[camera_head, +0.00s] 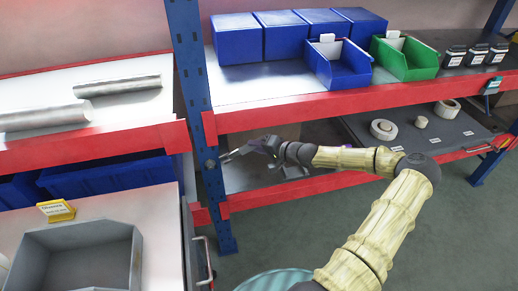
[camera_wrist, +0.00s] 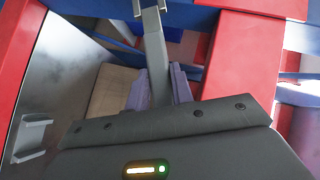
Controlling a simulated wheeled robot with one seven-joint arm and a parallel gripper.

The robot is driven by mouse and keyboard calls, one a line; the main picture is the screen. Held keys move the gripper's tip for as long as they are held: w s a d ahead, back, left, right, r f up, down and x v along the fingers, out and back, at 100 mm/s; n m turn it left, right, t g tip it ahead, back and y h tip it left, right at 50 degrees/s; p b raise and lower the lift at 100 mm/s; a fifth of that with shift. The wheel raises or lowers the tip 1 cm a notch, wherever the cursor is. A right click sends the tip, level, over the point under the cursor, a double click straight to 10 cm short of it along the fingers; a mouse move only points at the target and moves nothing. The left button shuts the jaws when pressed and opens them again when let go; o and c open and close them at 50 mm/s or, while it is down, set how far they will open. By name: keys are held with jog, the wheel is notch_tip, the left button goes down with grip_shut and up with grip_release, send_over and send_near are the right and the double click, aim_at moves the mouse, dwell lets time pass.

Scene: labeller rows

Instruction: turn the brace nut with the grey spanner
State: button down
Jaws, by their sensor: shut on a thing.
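My gripper (camera_head: 264,146) is shut on the grey spanner (camera_head: 233,154), in front of the lower bay beside the blue upright. In the wrist view the spanner (camera_wrist: 154,50) stands out between the purple fingers of my gripper (camera_wrist: 160,82), its open jaw at the top edge of the picture. In the head view a small round grey spot, apparently the brace nut (camera_head: 210,163), sits on the blue upright (camera_head: 190,75). The spanner's end points toward it and looks a little apart from it. The nut cannot be made out in the wrist view.
A red beam (camera_head: 300,111) runs above my gripper, with blue and green bins (camera_head: 405,62) on its shelf. A grey bracket (camera_wrist: 30,137) lies on the metal shelf (camera_wrist: 62,85) in the wrist view. A grey tray (camera_head: 75,235) stands at the lower left.

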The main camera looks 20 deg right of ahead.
aim_at(247, 151)
jog(key=shift+w+a+f+b, duration=0.1)
jog(key=shift+a+f+b, duration=0.3)
jog(key=shift+b, duration=1.2)
jog(key=shift+w+a+f+b, duration=0.1)
jog(key=shift+a+b, duration=0.55)
jog(key=shift+b, duration=1)
jog(key=shift+w+a+f+b, duration=0.15)
jog(key=shift+a+b, duration=0.4)
jog(key=shift+b, duration=1.05)
dwell(0.4)
